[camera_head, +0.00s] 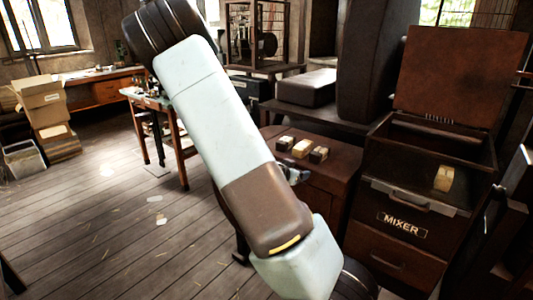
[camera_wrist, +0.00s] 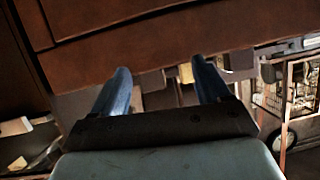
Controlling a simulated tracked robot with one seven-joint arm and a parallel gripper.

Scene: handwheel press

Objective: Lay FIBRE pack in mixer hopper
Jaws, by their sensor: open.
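The mixer (camera_head: 371,222) stands at the right in the head view, its rust-brown lid raised and its hopper (camera_head: 400,133) open. A tan pack (camera_head: 444,178) shows at the hopper's right side; I cannot tell how deep it sits. Several small packs, with a pale yellow one (camera_head: 302,148) among them, lie in a row on the brown cabinet left of the mixer.
A dark bench with a block-like machine (camera_head: 366,60) stands behind the cabinet. A small table (camera_head: 150,98) and stacked cartons (camera_head: 42,105) are at the left. The plank floor (camera_head: 100,220) at left is mostly clear. Dark metal parts (camera_head: 505,220) crowd the right edge.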

